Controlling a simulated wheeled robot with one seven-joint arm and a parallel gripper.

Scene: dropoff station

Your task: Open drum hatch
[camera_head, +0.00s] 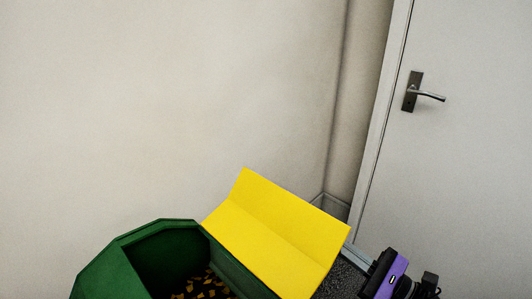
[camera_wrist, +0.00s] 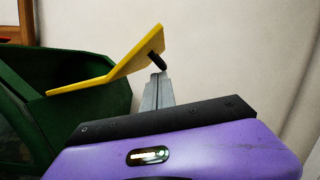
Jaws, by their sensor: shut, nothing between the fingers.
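The green drum (camera_head: 125,270) stands at the bottom of the head view, its top opening uncovered, with brown and yellow bits inside. Its yellow hatch (camera_head: 280,230) is swung back to the drum's right side and lies tilted and bent. In the wrist view the drum (camera_wrist: 75,68) is at left and the hatch (camera_wrist: 125,60) rises to the right. A black handle (camera_wrist: 155,46) sticks out from the hatch's underside. My gripper (camera_wrist: 159,77) is shut and empty, its tips just below the handle; I cannot tell whether they touch. In the head view only its purple and black body shows, right of the hatch.
A plain wall (camera_head: 150,100) stands behind the drum. A white door (camera_head: 470,160) with a metal lever handle (camera_head: 425,95) is at the right. The space above the drum and hatch is clear.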

